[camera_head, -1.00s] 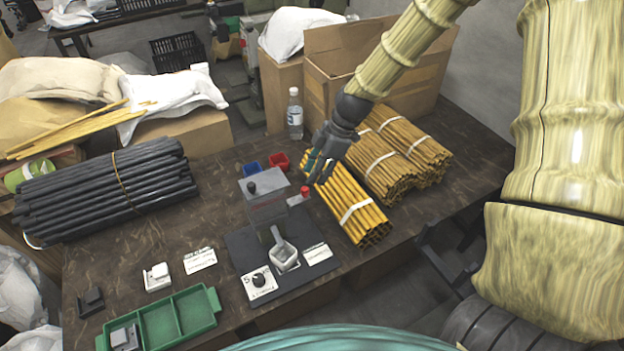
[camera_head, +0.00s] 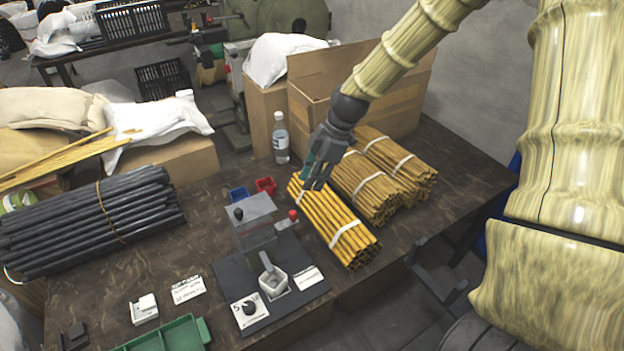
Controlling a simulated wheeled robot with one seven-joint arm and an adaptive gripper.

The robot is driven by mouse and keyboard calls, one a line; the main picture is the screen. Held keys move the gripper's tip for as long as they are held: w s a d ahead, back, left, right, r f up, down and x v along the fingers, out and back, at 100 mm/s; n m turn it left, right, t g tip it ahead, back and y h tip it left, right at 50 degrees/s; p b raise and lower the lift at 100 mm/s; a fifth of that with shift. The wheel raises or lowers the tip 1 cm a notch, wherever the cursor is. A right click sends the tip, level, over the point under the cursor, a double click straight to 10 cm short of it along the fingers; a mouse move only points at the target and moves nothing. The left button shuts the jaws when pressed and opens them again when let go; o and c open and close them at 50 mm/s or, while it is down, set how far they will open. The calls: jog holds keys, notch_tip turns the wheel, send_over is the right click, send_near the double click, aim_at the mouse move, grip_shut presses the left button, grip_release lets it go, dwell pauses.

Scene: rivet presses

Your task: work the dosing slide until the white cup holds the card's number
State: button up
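The grey dosing device (camera_head: 258,240) stands on a dark base plate (camera_head: 290,315). It has a black knob (camera_head: 238,214) on top and a red knob (camera_head: 292,215) at its right. A small white cup (camera_head: 273,285) sits under its spout, its contents too small to make out. A dial with a black knob (camera_head: 249,308) is left of the cup. White cards lie left of the plate (camera_head: 187,290) and on its right part (camera_head: 308,279); their print is unreadable. My gripper (camera_head: 311,184) hangs over the yellow rod bundle, behind and right of the device, apart from it; its finger gap is unclear.
Yellow rod bundles (camera_head: 345,240) lie right of the device. Red (camera_head: 265,186) and blue (camera_head: 238,194) bins and a bottle (camera_head: 281,138) stand behind it. Dark rods (camera_head: 95,225) are at left. A green tray (camera_head: 170,336) and white block (camera_head: 144,309) are at front left.

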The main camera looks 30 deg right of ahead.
jog(key=shift+d+f+m, duration=0.15)
jog(key=shift+d+m, duration=0.05)
jog(key=shift+m, duration=0.1)
jog(key=c, duration=0.3)
jog(key=d+f+m, duration=0.1)
jog(key=m, duration=0.2)
jog(key=d+f+m+y+b, duration=0.1)
jog(key=d+m, duration=0.1)
jog(key=m, duration=0.1)
jog(key=s+d+f+m+y, duration=0.1)
jog(key=d+m, duration=0.1)
jog(key=m, duration=0.1)
grip_shut()
jog(key=m+t+y+p, duration=0.1)
jog(key=m+y, duration=0.2)
jog(key=m, duration=0.5)
send_near(286, 221)
jog(key=d+f, duration=0.2)
jog(key=f, duration=0.1)
jog(key=shift+w+d, duration=0.3)
jog(key=shift+w, duration=0.05)
jog(key=shift+w+a+r+p, duration=0.1)
jog(key=shift+w+a+p, duration=0.1)
jog(key=shift+a, duration=0.4)
jog(key=shift+w+a+p, duration=0.15)
jog(key=shift+a+p, duration=0.1)
jog(key=shift+a, duration=0.35)
jog(key=shift+w+a+p, duration=0.15)
jog(key=shift+a+p, duration=0.05)
jog(key=shift+a, duration=0.4)
